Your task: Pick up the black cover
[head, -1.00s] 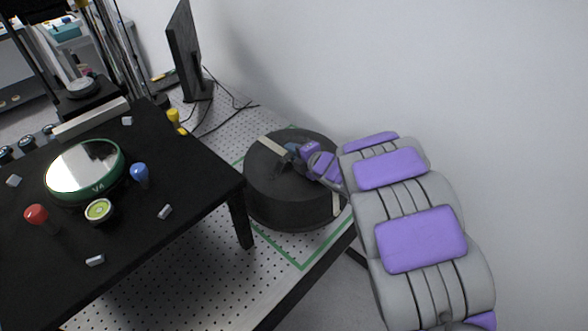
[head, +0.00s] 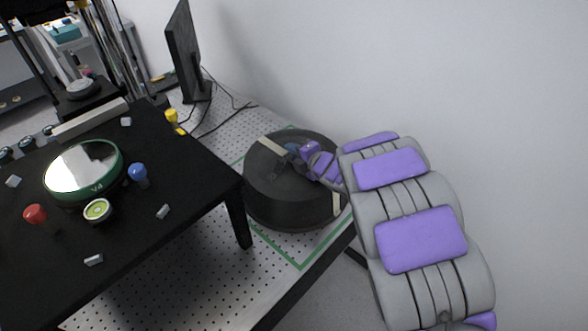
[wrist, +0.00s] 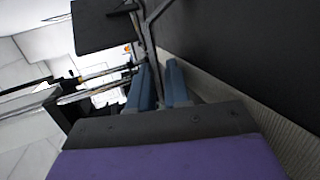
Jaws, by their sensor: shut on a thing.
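The black cover (head: 285,203) is a large round drum shape with pale strips on its top and side. It sits on the perforated bench top inside a green outline. My gripper (head: 296,158) is at the top of the cover, its fingers partly hidden by my wrist. In the wrist view my gripper's two blue fingers (wrist: 160,88) are close together beside the cover's dark surface (wrist: 245,45). They are shut on a part of the cover, likely its handle; the grasp itself is hard to see.
A black table (head: 185,195) on the left holds a round mirror with a green rim (head: 85,170), red, blue and yellow knobs and small metal blocks. A monitor (head: 184,55) with cables stands behind. A white wall is close on the right. The perforated bench (head: 175,270) is bare in front.

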